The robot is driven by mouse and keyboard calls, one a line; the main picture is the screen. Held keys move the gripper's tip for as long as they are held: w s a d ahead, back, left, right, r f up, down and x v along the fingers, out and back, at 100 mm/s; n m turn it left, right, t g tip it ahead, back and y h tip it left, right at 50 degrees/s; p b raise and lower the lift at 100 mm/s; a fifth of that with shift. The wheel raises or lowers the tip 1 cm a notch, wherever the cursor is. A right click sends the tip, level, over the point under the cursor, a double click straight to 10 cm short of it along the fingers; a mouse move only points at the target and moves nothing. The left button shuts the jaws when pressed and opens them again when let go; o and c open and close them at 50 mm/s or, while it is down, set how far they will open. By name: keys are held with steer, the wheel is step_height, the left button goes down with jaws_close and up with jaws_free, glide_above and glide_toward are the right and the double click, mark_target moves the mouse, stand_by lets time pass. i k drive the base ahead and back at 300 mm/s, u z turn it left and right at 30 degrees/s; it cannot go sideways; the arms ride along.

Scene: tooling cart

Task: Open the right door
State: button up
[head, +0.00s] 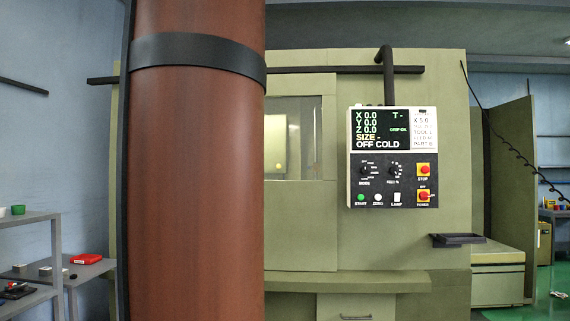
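A pale green machine (400,240) fills the middle of the head view. A door panel (300,225) with a window (300,135) shows on its front, left of the control panel. Its left part is hidden behind the large red-brown column in the foreground, so I cannot tell whether this is the right door or where its other edge lies. The visible part looks closed, with no gap seen at its right edge. No door handle is visible on it. My gripper is not in view.
A control panel (391,158) with a screen, knobs and red buttons hangs on the machine front from a black arm. A small dark tray (458,240) juts out at right. A tall green panel (512,180) stands farther right. Grey shelves (30,217) with small items stand at left.

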mark_target(300, 216)
steer(key=u, duration=2.2)
steer(key=i, duration=3.3)
steer(key=z, duration=2.3)
steer(key=i, duration=1.95)
steer(key=z, duration=0.5)
